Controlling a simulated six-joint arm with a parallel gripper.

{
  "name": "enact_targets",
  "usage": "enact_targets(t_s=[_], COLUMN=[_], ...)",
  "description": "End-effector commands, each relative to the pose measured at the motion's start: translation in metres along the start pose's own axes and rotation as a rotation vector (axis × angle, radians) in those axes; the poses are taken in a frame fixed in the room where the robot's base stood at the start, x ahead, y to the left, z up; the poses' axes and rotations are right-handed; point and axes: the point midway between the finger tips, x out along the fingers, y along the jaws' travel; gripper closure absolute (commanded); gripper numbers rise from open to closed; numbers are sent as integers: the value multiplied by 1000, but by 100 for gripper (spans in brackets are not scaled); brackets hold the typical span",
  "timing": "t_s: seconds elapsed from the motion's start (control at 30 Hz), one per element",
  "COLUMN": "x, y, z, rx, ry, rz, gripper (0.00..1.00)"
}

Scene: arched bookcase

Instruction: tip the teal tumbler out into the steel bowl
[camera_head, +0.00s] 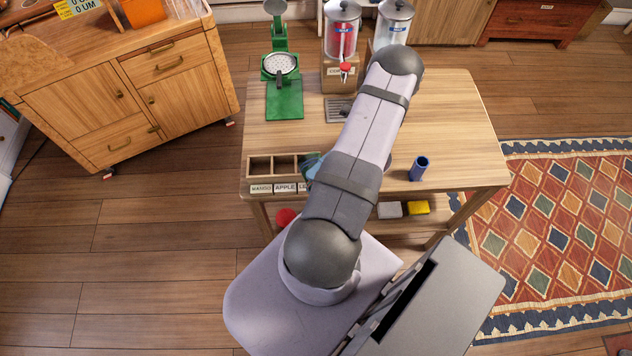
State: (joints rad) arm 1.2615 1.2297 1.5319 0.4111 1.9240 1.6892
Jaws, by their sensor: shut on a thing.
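A small teal, glassy patch (313,167) shows at the left edge of my arm, by the right end of the labelled wooden rack. It may be part of the teal tumbler; my arm hides the rest, so its tilt and contents cannot be told. My gripper is not visible; my arm covers the middle of the table and hides its own end. I cannot make out the steel bowl; it may be behind my arm. A dark blue cup (418,169) stands upright on the table, right of my arm.
The wooden table (455,125) has free room on its right. The rack (262,170) has labelled slots at front left. A green press (283,98) stands at back left. Dispensers with red (342,35) and blue-labelled (393,22) tanks stand behind, above a drip tray (336,110).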

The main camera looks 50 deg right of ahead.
Motion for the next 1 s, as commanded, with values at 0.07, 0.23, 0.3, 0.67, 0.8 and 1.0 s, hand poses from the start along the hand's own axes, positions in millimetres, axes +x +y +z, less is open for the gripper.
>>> enact_targets(t_s=[0.07, 0.23, 0.3, 0.67, 0.8, 1.0], x=[-18, -61, -80, -134, -139, -140], y=[-10, -22, -26, -33, -34, -33], z=[2, 3, 0, -19, -21, -22], rx=[-19, -55, -66, -93, -95, -103], ry=[-172, -510, -637, -963, -989, -992], rz=[-14, -55, -74, -134, -140, -150], gripper=[82, 82, 82, 82, 82, 82])
